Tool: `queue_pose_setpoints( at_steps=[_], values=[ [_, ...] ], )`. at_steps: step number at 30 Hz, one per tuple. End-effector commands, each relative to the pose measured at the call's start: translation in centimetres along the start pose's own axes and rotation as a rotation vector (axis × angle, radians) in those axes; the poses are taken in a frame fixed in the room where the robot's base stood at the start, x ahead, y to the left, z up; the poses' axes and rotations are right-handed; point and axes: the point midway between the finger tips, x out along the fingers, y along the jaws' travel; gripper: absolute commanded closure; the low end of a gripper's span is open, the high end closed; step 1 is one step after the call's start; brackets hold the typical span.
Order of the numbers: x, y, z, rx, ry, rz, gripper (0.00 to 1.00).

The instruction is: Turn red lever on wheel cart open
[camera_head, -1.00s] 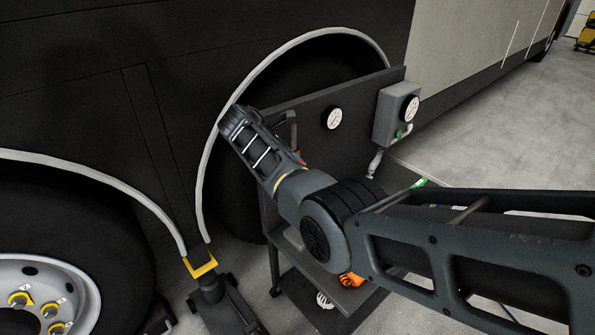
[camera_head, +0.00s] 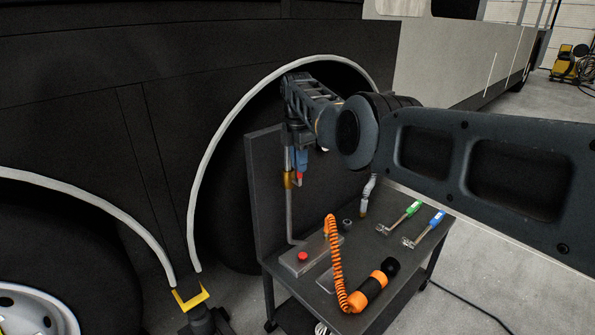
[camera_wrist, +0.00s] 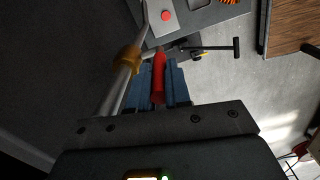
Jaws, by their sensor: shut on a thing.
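The red lever (camera_wrist: 158,75) stands between the blue fingers of my gripper (camera_wrist: 159,88) in the wrist view. The fingers are shut on it, one on each side. The lever sits beside a brass valve body (camera_wrist: 128,58) on a grey pipe (camera_wrist: 115,95). In the head view my gripper (camera_head: 301,163) points down by the pipe, and the lever's red end (camera_head: 299,177) shows just below the blue fingers. The brass valve (camera_head: 289,180) is close to its left. The wheel cart (camera_head: 262,190) stands in front of the wheel arch.
On the cart lie a grey box with a red button (camera_head: 303,256), an orange coiled cord (camera_head: 336,260), an orange-black cylinder (camera_head: 368,291), a green-handled tool (camera_head: 412,209) and a blue-handled tool (camera_head: 436,219). My arm crosses above the right side. A yellow-topped stand (camera_head: 190,299) is at left.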

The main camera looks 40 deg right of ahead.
Motion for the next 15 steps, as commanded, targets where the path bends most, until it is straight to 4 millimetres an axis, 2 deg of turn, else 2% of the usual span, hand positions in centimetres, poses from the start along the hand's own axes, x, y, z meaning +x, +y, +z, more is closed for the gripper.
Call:
queue_pose_setpoints(
  at_steps=[15],
  values=[
    [0.18, -0.06, -0.01, 0.0, 0.052, -0.012, 1.0]
  ],
)
